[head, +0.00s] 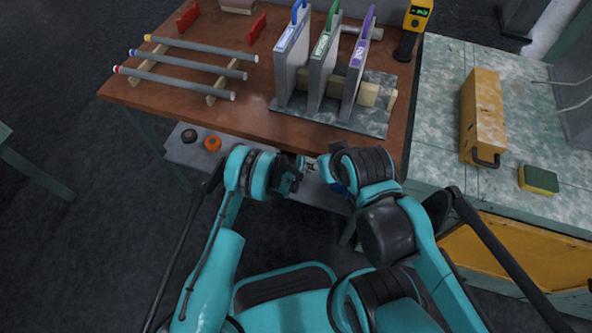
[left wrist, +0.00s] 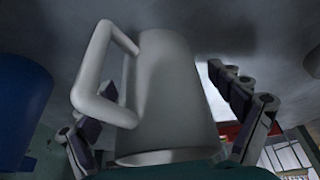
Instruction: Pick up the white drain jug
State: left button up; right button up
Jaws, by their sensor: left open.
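The white drain jug (left wrist: 172,100) fills the middle of the left wrist view, with its handle on the left. It appears tilted in that view. My left gripper (head: 292,176) is open, with its fingers on either side of the jug; I see no clear grip on it. In the head view the jug cannot be made out for certain behind my grippers. My right gripper (head: 330,172) is close beside the left one, above the grey lower shelf; its jaws are too hidden to judge.
A blue object (left wrist: 22,108) stands left of the jug in the left wrist view. The lower shelf (head: 180,152) lies under the brown workbench (head: 255,115), whose front edge is just beyond my grippers. An orange round item (head: 212,144) and a dark one (head: 189,136) are on the shelf.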

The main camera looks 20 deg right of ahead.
pick_arm(q)
jog(key=shift+c, duration=0.4)
jog(key=c, duration=1.2)
jog(key=shift+c, duration=0.2)
jog(key=shift+r, duration=0.15)
